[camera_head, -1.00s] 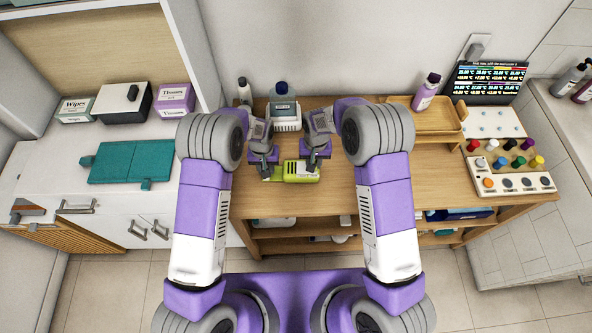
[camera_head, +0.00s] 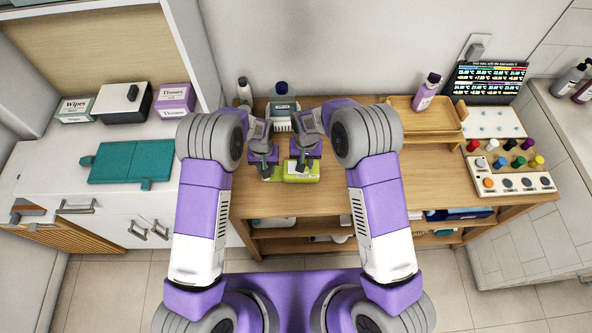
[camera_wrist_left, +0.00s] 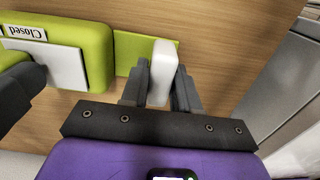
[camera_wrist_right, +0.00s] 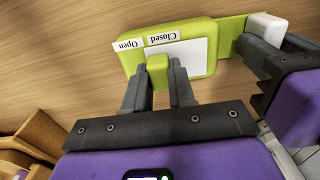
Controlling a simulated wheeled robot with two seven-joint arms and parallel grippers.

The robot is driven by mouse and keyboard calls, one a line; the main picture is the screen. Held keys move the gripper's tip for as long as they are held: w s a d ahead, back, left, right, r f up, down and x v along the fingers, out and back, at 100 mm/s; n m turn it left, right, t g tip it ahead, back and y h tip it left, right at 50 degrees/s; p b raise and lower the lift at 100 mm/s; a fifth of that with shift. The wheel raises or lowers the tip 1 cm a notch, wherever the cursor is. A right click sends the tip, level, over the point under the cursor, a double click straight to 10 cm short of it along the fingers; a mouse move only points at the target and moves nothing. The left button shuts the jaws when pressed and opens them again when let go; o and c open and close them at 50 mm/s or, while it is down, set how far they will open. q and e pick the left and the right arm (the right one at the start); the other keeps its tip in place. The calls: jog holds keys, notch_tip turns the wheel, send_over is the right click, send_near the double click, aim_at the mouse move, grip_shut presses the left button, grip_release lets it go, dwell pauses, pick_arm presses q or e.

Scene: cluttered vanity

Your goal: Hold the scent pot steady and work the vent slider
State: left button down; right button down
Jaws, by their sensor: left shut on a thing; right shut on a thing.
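The scent pot (camera_head: 302,178) is a lime-green box on the wooden table, with a white panel (camera_wrist_right: 190,58) and "Open" and "Closed" labels in the right wrist view. A flat green tab at one end carries a white block (camera_wrist_left: 163,62). My left gripper (camera_head: 266,174) is shut on this white block. My right gripper (camera_head: 301,166) is shut on the green slider knob (camera_wrist_right: 157,68) on the panel. The fingers hide part of the panel.
A wooden tray (camera_head: 428,120) with a purple bottle (camera_head: 425,94) and a panel of coloured knobs (camera_head: 510,165) are to the right. The table (camera_head: 370,200) right of the pot is clear.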

jog(key=shift+s+a+f, duration=0.1)
jog(key=shift+a+f, duration=0.05)
jog(key=shift+a, duration=0.1)
jog(key=c, duration=0.9)
grip_release()
jog(key=shift+o, duration=0.2)
notch_tip(320, 180, up, 15)
pick_arm(q)
jog(key=c, duration=0.8)
grip_release()
jog(key=shift+o, duration=0.2)
